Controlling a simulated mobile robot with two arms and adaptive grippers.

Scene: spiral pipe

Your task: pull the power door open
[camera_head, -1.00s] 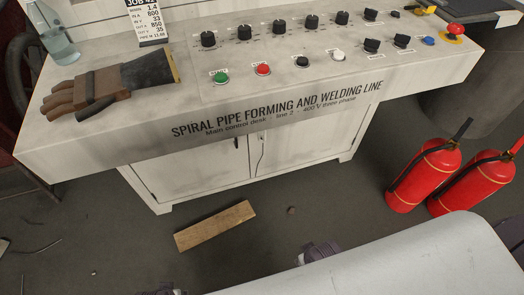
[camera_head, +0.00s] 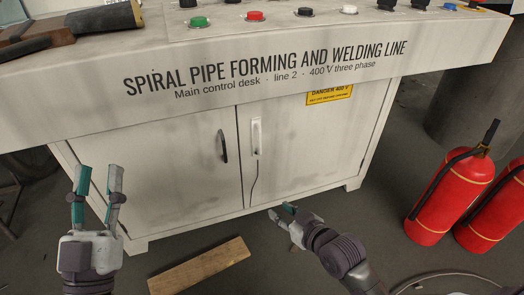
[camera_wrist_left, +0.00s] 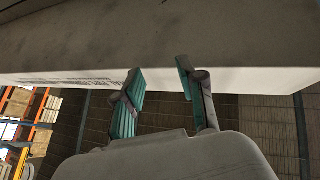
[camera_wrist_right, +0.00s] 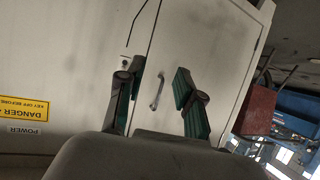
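The right cabinet door (camera_head: 308,150) under the desk bears a yellow danger sign (camera_head: 329,95) and stands shut. A pale upright handle (camera_head: 256,137) is near its left edge. In the right wrist view this door also shows a POWER label (camera_wrist_right: 23,130); the picture is upside down there, and a finger hides most of the handle. My right gripper (camera_head: 284,212) is in front of the cabinet, low and right of the handle; its fingers (camera_wrist_right: 158,82) are open and empty. My left gripper (camera_head: 99,170) is open and empty in front of the cabinet's left side.
The left door (camera_head: 190,160) is shut, with a dark handle (camera_head: 222,146). The desk front (camera_head: 450,60) overhangs both doors. A wooden board (camera_head: 200,268) lies on the floor. Red fire extinguishers (camera_head: 448,195) stand at the right. A thin cable hangs below the pale handle.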

